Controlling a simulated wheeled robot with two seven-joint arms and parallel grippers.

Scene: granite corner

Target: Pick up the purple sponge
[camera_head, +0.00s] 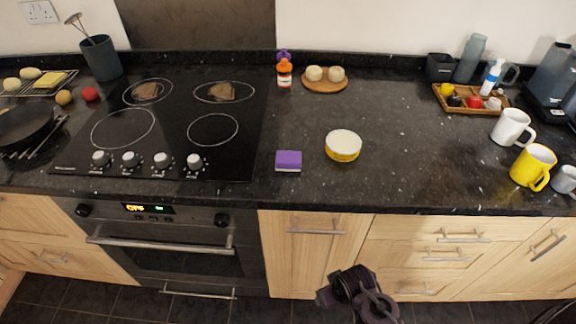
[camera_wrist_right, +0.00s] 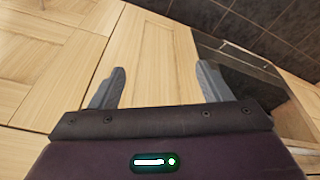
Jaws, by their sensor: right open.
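The purple sponge (camera_head: 288,159) lies on the dark granite counter, just right of the hob and near the front edge. It has a purple top and a pale lower layer. My right gripper (camera_wrist_right: 158,85) is open and empty in the right wrist view, facing wooden cabinet fronts. In the head view a dark part of my arm (camera_head: 358,296) shows at the bottom, in front of the cabinets and below the counter. The sponge is not in the right wrist view. My left gripper is in neither view.
A round yellow and white tub (camera_head: 343,147) stands right of the sponge. The black hob (camera_head: 170,125) is to its left. Bottles (camera_head: 284,75) and a round wooden board (camera_head: 325,86) stand behind. Mugs (camera_head: 533,165) are at the far right.

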